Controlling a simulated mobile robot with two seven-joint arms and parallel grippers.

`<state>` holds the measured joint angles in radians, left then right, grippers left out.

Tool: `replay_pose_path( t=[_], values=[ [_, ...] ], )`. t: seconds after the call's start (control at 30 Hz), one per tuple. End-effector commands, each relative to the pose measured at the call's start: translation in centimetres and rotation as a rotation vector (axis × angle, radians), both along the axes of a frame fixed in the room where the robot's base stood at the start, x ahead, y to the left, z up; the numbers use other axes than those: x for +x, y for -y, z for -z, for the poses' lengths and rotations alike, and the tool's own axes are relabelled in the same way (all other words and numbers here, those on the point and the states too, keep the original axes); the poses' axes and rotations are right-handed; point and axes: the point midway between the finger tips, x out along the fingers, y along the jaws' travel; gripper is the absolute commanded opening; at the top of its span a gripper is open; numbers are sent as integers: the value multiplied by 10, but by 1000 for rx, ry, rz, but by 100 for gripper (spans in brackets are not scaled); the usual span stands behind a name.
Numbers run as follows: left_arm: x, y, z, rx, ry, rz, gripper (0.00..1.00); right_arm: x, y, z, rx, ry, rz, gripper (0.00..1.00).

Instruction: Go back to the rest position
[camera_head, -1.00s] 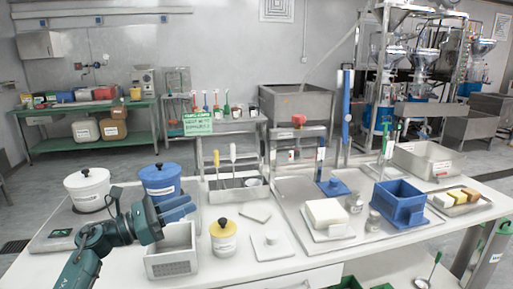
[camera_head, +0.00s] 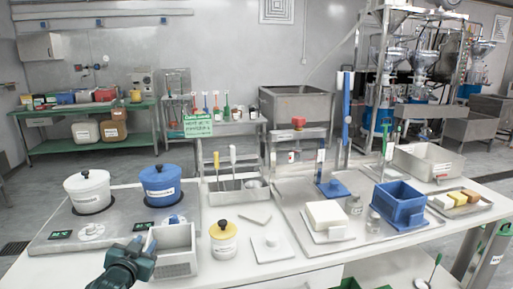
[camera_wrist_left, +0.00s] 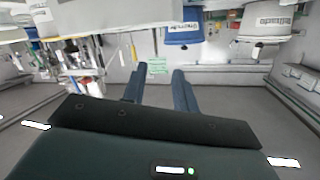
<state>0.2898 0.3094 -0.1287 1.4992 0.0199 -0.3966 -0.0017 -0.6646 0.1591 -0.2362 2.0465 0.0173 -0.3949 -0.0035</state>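My left gripper (camera_head: 148,244) is low at the front left, beside the left side of the grey perforated bin (camera_head: 174,262). In the left wrist view its two blue fingers (camera_wrist_left: 160,72) stand apart with nothing between them. In the head view its fingers are mostly hidden. A white lidded pot (camera_head: 88,190) and a blue lidded pot (camera_head: 160,185) stand behind it on the steel plate. They also show upside down in the left wrist view, the blue pot (camera_wrist_left: 183,34) and the white pot (camera_wrist_left: 266,22). My right gripper is in neither view.
A utensil tray (camera_head: 240,191), a white block (camera_head: 326,214) and a blue box (camera_head: 399,205) are farther right. The table's front left corner (camera_head: 45,268) is clear.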

Motion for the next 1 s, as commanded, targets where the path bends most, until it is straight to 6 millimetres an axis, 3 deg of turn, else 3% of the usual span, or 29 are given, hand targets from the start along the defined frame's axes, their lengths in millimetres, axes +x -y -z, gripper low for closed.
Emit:
replay_pose_path(
  t=[0.03, 0.17, 0.3, 0.5, 0.6, 0.73, 1.0],
  values=[
    [-20, 14, 25, -10, -36, 22, 29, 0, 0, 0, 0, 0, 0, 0],
    [-79, 51, 79, -46, -125, 77, 29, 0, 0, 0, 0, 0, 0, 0],
    [-163, 93, 128, -111, -233, 132, 29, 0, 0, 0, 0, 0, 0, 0],
    [-272, 137, 159, -212, -366, 172, 29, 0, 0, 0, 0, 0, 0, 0],
    [-307, 149, 161, -250, -408, 176, 29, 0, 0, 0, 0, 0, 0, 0],
    [-330, 157, 161, -275, -436, 179, 29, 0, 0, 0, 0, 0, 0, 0],
    [-334, 158, 161, -279, -442, 178, 29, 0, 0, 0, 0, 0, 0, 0]
  ],
)
